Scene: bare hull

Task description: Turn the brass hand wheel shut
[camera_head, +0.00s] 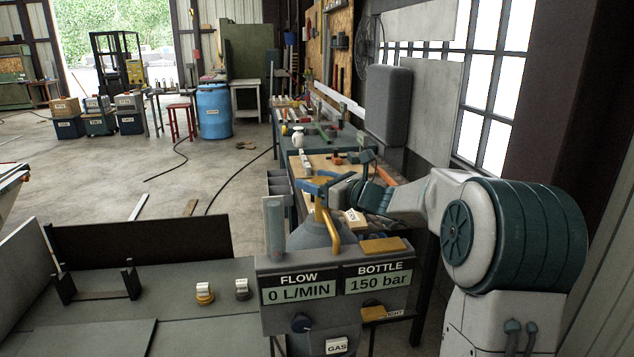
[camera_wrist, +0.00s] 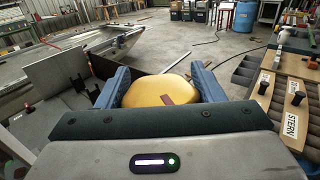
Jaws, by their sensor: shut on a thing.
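The brass hand wheel (camera_wrist: 150,92) shows in the wrist view as a rounded yellow disc with a small dark red mark. My gripper (camera_wrist: 159,80) has its two blue fingers on the wheel's left and right sides and is shut on it. In the head view my gripper (camera_head: 318,188) is above the grey gas bottle (camera_head: 312,237), beside a bent yellow bar (camera_head: 333,238). The wheel is mostly hidden there by the fingers. The panel (camera_head: 330,313) in front reads FLOW 0 L/MIN and BOTTLE 150 bar.
A workbench (camera_head: 335,168) with tools runs behind the bottle. A grey welding table (camera_head: 200,325) with two small knobs and a bracket is at the front left. In the wrist view a labelled board (camera_wrist: 285,97) with black pegs is at the right. Open floor lies further back.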

